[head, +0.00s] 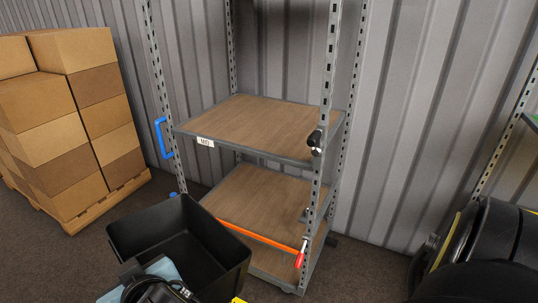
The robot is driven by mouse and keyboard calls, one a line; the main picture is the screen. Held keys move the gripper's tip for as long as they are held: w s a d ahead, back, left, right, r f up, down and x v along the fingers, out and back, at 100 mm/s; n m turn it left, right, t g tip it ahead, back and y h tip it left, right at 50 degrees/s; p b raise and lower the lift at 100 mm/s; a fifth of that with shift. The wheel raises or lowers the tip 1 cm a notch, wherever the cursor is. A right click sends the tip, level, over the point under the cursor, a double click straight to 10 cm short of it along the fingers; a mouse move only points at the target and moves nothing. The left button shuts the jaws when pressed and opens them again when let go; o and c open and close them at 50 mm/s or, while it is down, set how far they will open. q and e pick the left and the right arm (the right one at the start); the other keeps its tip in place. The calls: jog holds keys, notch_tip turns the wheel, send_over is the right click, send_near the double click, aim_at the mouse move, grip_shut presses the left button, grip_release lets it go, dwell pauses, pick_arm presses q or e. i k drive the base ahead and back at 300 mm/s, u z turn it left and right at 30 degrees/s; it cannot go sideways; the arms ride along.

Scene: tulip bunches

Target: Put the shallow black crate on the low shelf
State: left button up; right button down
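A black crate (192,252) is at the bottom left, open side up, in front of the shelf unit's left side. A dark part with cables (150,288) overlaps its near side, beside a light blue piece (165,270). This dark part may be my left wrist; no fingertips show, so I cannot tell whether it grips the crate. My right gripper does not show. The low shelf (268,195) is a bare wood-topped board in a grey metal frame.
An upper wood shelf (255,122) with a small white label is bare above the low one. Perforated posts (326,100) stand at its corners. A blue handle (163,138) is on the left post. Cardboard boxes (70,120) stand on a pallet at left.

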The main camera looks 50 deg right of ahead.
aim_at(257, 211)
jog(key=z, duration=0.4)
jog(key=i, duration=1.15)
jog(key=z, duration=0.35)
